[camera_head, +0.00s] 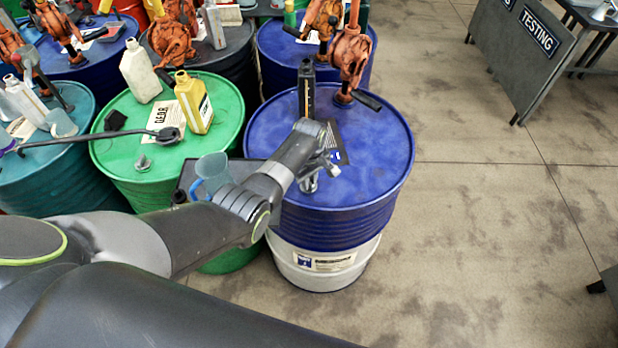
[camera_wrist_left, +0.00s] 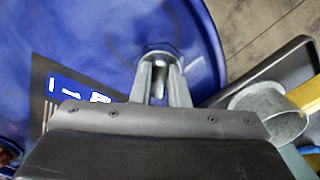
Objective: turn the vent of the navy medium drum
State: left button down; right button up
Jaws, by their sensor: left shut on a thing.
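The navy drum (camera_head: 378,165) stands upright at the front right of the drum group, above a white band with a label. Its vent (camera_head: 308,184) is a small metal fitting on the near part of the lid. My left gripper (camera_head: 320,168) reaches over the lid from the left, with its fingers down at the vent. In the left wrist view, the gripper (camera_wrist_left: 161,78) is shut on the vent (camera_wrist_left: 160,52), whose rounded top shows between the fingertips. The blue lid (camera_wrist_left: 105,35) lies around it. My right gripper is not in view.
An orange hand pump (camera_head: 350,55) and a dark bottle (camera_head: 307,92) stand on the drum's far side. A green drum (camera_head: 218,95) carries bottles and a wrench (camera_head: 110,136).

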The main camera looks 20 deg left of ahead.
pick_arm(q)
jog(key=n, duration=0.3)
jog(key=shift+w+r, duration=0.1)
jog(key=shift+w, duration=0.1)
jog(key=shift+n, duration=1.7)
jog(key=c, duration=1.4)
grip_release()
